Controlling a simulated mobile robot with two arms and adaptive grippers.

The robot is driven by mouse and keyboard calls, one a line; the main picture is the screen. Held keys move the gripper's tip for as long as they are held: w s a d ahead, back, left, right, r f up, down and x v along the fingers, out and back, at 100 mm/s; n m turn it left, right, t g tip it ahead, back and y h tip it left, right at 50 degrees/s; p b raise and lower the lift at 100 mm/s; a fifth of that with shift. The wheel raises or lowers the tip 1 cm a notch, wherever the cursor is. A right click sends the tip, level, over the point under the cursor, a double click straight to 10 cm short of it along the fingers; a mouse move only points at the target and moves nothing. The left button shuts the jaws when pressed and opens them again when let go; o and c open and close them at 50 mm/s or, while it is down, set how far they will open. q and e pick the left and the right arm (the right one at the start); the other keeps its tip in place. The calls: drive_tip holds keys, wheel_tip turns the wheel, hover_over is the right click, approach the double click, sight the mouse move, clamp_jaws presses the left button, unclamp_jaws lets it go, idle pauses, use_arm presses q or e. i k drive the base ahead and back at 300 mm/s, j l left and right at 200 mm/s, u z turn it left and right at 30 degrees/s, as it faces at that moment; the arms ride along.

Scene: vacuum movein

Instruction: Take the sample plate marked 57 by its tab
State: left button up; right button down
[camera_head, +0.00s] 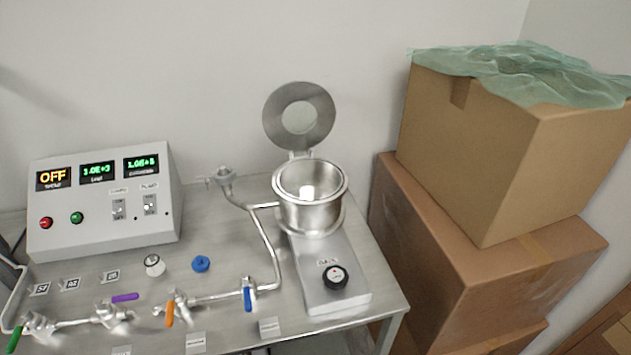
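Three small plates with dark markings lie in a row at the left of the metal table: a left one (40,289), a middle one (72,283) and a right one (112,276). Their markings are too small to read surely, so I cannot tell which is marked 57. Their tabs are not clear at this size. Neither of my grippers is in view.
A control box (105,205) showing OFF stands behind the plates. Valves with green, purple (125,297), orange (170,314) and blue (248,299) handles line the front. A steel chamber (309,208) has its lid (299,116) raised. Cardboard boxes (470,145) stand right of the table.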

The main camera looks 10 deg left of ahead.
sight(35, 290)
drive_tip(key=u, duration=2.05)
